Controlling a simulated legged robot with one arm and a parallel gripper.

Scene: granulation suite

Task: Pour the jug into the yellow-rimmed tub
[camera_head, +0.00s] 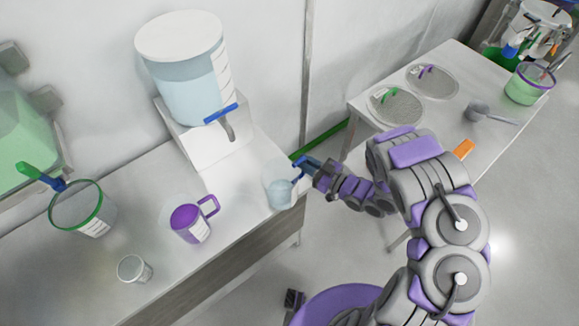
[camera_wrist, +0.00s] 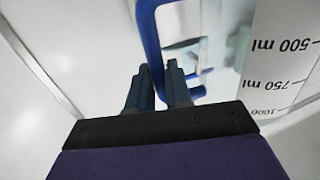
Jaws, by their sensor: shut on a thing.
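A clear jug (camera_head: 279,190) with a blue handle and pale bluish contents is at the right end of the left bench. It looks upright; I cannot tell whether it rests on the bench or hangs just above it. My gripper (camera_head: 311,168) comes from the right and is shut on the handle. In the wrist view the blue handle (camera_wrist: 149,35) runs between my fingers (camera_wrist: 158,82), and the jug's wall (camera_wrist: 280,55) with its ml scale fills the right side. No yellow-rimmed tub shows in either view.
On the left bench are a purple-handled jug (camera_head: 190,224), a green-rimmed tub (camera_head: 82,212), a small cup (camera_head: 134,269) and a tapped dispenser (camera_head: 185,65). The right table holds two round sieves (camera_head: 398,110), a scoop (camera_head: 478,112) and a purple-rimmed tub (camera_head: 527,88). Floor separates them.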

